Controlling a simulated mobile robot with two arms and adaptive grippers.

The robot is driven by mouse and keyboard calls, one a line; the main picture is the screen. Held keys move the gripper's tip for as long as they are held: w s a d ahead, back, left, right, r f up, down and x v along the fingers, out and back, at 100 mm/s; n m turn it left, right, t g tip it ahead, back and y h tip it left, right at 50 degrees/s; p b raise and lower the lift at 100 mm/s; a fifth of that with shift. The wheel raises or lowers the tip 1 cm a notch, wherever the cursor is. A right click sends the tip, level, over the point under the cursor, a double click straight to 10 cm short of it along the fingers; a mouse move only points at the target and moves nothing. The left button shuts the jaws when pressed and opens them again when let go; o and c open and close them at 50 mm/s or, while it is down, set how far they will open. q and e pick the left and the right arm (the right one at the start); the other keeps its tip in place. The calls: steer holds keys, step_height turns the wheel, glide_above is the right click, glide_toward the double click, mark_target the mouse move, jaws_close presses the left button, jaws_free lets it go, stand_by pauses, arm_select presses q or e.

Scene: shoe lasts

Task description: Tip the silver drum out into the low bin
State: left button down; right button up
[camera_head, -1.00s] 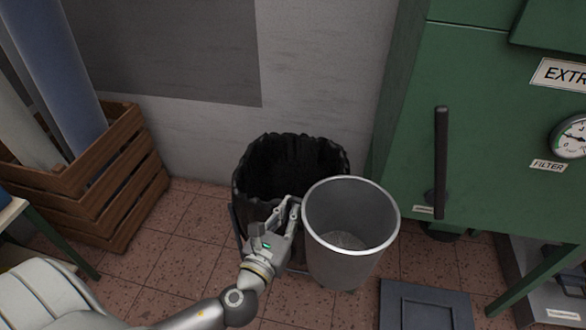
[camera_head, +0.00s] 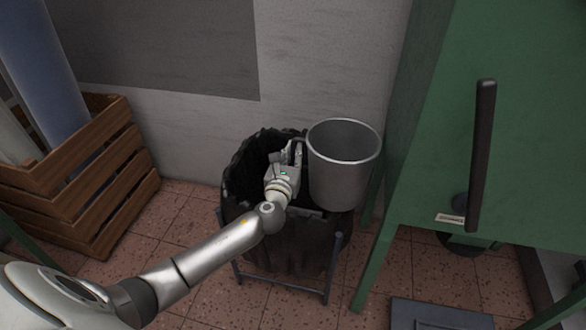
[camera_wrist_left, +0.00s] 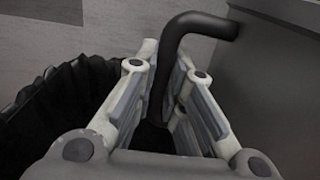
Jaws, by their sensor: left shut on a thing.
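The silver drum (camera_head: 342,182) is upright, its open rim facing up, over the right side of the low bin (camera_head: 282,243). The bin has a crumpled black liner and stands in a metal frame. My left gripper (camera_head: 293,151) is left of the drum, above the bin's mouth, shut on the drum's dark bent handle. In the left wrist view the handle (camera_wrist_left: 190,24) passes between the fingers, with the drum wall (camera_wrist_left: 280,85) at right and the black liner (camera_wrist_left: 45,110) at left. The drum's floor and contents are hidden. My right gripper is not in view.
A green machine (camera_head: 430,170) with a dark upright handle (camera_head: 482,150) stands close on the right. A wooden crate (camera_head: 85,185) holding rolls is at left. The grey wall (camera_head: 320,60) is behind the bin. A dark flat plate (camera_head: 437,315) lies on the tiled floor.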

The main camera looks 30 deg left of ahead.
arm_select(q)
steer(key=shift+w+r, duration=0.15)
steer(key=shift+r, duration=0.05)
steer(key=shift+f, duration=0.1)
